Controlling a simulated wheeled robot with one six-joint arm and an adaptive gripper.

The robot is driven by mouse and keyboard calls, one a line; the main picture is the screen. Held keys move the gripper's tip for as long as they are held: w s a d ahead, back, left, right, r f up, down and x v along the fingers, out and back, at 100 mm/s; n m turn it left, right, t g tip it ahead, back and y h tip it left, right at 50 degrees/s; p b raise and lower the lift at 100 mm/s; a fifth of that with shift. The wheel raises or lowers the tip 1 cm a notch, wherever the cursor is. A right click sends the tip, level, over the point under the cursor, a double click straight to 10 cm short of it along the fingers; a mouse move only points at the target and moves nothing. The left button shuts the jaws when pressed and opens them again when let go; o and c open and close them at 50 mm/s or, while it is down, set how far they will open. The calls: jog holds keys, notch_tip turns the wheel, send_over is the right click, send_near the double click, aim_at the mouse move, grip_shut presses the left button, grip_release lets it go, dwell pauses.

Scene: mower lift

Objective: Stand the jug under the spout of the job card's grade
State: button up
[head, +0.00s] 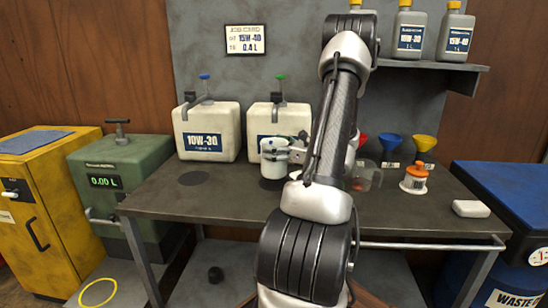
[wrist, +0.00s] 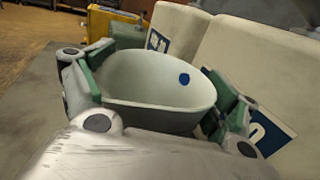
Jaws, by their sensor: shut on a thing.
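The job card (head: 246,40) on the back wall reads 15W-40 and 0.4 L. A cream drum (head: 222,121) with a blue-topped spout (head: 204,86) is labelled 10W-30. A second cream drum (head: 258,112) has a green-topped spout (head: 280,88); my arm and the jug hide most of its label. The jug (head: 268,166) is pale and upright in front of the second drum. My gripper (head: 297,152) is shut on it. In the wrist view the jug (wrist: 150,85) sits between green finger pads, with a blue spot inside. Whether it touches the bench is unclear.
A dark disc (head: 193,179) lies before the 10W-30 drum, another (head: 271,184) below the jug. Funnels (head: 391,146), an orange-topped container (head: 414,179) and a white block (head: 470,208) are on the bench's right. A shelf (head: 420,65) holds bottles. A green unit (head: 110,175) reads 0.00 L.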

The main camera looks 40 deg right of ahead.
notch_tip(320, 180, down, 4)
jog(key=shift+r, duration=0.2)
jog(key=shift+w+d+f, duration=0.1)
jog(key=shift+f, duration=0.05)
jog(key=shift+f, duration=0.2)
jog(key=o, duration=1)
jog(key=shift+r, duration=0.2)
jog(key=v, duration=0.7)
jog(key=shift+s, duration=0.2)
